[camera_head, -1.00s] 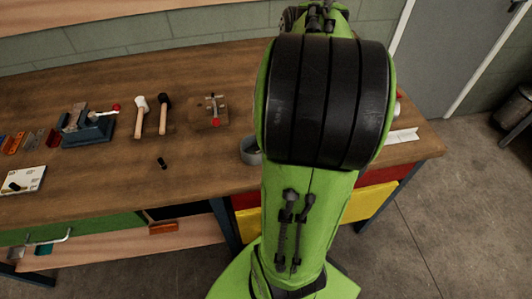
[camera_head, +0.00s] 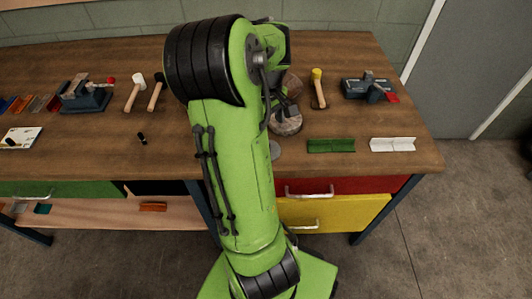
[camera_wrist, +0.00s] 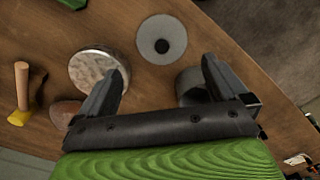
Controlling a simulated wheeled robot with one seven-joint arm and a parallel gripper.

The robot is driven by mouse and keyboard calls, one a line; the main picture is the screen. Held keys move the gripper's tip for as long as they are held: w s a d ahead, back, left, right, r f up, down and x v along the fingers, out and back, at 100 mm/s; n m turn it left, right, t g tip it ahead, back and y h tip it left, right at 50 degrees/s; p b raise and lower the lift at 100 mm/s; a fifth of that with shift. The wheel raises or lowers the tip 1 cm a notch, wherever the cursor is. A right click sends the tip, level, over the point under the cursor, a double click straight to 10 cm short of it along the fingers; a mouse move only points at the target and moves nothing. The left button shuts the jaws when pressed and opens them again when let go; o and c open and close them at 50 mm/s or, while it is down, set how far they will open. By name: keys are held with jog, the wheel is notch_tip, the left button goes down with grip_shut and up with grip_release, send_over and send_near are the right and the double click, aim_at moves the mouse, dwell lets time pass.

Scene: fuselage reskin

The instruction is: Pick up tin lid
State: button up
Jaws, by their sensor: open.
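A flat grey disc (camera_wrist: 162,39) with a small dark spot at its centre, which looks like the tin lid, lies on the bench. It is just beyond my fingertips in the wrist view. In the head view the disc (camera_head: 275,150) shows beside my arm, partly covered. A grey round tin (camera_wrist: 190,85) stands near my right finger, partly hidden by it; my arm hides it in the head view. My gripper (camera_wrist: 163,66) is open and empty above the bench, its fingers spread wide with bare wood between them.
A round, mottled shiny-topped object (camera_wrist: 98,68) lies by my left finger, partly overlapped. A yellow-headed mallet (camera_head: 318,88), a blue vise (camera_head: 370,88), a green angle piece (camera_head: 331,146) and a white one (camera_head: 392,145) lie right of my arm on the wooden bench (camera_head: 420,150).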

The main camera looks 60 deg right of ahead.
jog(key=f, duration=0.2)
jog(key=f+b, duration=0.1)
jog(key=f, duration=0.2)
jog(key=f+b, duration=0.1)
jog(key=f, duration=0.1)
jog(key=shift+s+a+f, duration=0.1)
jog(key=shift+a+f, duration=0.15)
jog(key=shift+f, duration=0.05)
jog(key=shift+r, duration=0.1)
jog(key=c, duration=0.8)
